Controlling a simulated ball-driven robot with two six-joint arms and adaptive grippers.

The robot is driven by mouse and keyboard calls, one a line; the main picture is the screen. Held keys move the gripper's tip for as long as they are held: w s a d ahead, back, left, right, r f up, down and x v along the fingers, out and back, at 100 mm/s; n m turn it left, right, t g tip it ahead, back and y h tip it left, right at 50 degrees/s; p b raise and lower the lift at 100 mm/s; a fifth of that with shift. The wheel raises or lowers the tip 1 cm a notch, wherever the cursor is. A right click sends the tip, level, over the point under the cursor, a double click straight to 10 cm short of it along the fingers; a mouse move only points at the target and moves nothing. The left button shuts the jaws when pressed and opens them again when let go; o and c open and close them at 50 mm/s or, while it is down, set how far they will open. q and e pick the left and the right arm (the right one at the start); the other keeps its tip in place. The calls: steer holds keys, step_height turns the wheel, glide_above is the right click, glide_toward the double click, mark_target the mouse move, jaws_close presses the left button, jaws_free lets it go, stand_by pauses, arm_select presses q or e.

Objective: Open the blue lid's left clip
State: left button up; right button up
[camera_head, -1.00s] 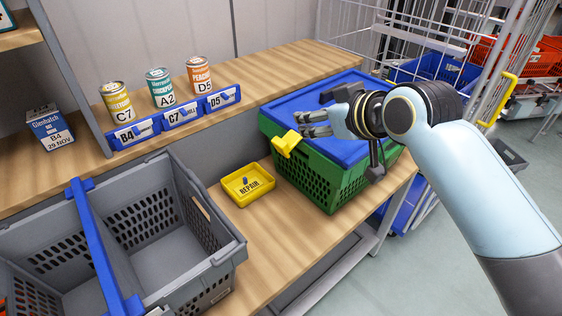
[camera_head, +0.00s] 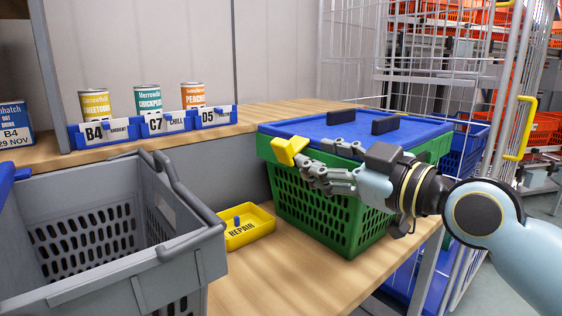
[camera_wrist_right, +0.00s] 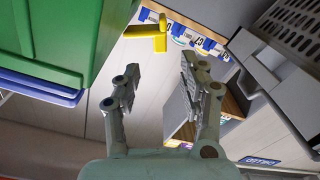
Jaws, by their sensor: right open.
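The blue lid (camera_head: 305,127) lies on the green crate (camera_head: 350,222) and has dark handles on top. Its yellow left clip (camera_head: 289,150) sits at the lid's left front corner; it also shows in the right wrist view (camera_wrist_right: 147,40). My right gripper (camera_head: 313,160) is open and empty in front of the crate, its fingertips pointing left, close to the clip. In the right wrist view, the clip lies beyond the gap between the open fingers (camera_wrist_right: 160,75). I cannot tell whether a finger touches it. My left gripper is out of view.
A grey crate (camera_head: 190,245) stands at the left front. A yellow repair tray (camera_head: 262,226) with a blue piece lies between the crates. Several cans (camera_head: 148,101) stand behind blue label holders (camera_head: 72,138). A wire cage (camera_head: 432,55) stands behind the green crate.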

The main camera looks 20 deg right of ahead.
mark_target(289, 147)
steer(key=x, duration=1)
steer(key=shift+b, duration=0.4)
steer(key=shift+s, duration=0.1)
steer(key=shift+c, duration=0.2)
jaws_close()
